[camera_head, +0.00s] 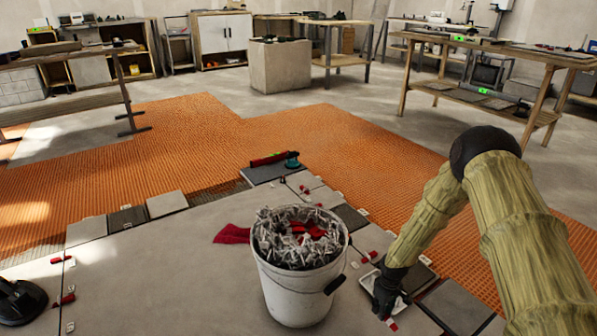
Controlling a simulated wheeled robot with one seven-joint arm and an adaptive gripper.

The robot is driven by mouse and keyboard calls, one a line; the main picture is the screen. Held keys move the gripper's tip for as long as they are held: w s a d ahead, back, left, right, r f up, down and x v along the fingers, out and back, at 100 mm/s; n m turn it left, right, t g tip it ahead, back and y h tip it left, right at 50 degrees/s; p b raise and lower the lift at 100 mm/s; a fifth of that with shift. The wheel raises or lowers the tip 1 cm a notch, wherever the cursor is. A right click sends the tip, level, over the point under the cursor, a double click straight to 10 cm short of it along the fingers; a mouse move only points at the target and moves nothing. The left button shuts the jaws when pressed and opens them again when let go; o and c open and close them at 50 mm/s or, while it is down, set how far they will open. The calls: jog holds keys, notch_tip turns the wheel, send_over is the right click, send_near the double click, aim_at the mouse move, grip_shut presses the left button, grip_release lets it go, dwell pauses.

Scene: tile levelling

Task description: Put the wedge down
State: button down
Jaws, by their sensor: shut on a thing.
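My gripper (384,308) is low at the lower right, over the tiles just right of the bucket. It points down and is shut on a small red wedge (391,323), which shows at the fingertips. The dark fingers hide part of it, and I cannot tell whether it touches the tile below. A white bucket (296,296) stands left of my gripper, filled with grey-white clips and some red wedges.
Loose red wedges and white clips lie along the tile joints, some at the lower left (65,299). A red cloth (232,234) lies left of the bucket. A red tool (270,158) lies on a tile behind. Orange matting (330,150) covers the floor beyond. Workbenches (490,50) stand at the back.

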jog(key=s+a+r+m+p, duration=0.1)
jog(key=s+a+r+m, duration=0.2)
jog(key=r, duration=1)
jog(key=s+a+r+m+p, duration=0.15)
jog(key=s+a+r, duration=0.25)
jog(key=r, duration=0.8)
jog(key=s+a+r+m+p, duration=0.2)
jog(key=s+a+r, duration=0.15)
jog(key=r, duration=0.95)
notch_tip(320, 180, up, 22)
jog(key=s+p, duration=0.2)
jog(key=p, duration=3.5)
jog(key=shift+s+a+r, duration=0.25)
jog(key=shift+s, duration=0.15)
jog(key=shift+n, duration=0.25)
jog(key=shift+a, duration=0.15)
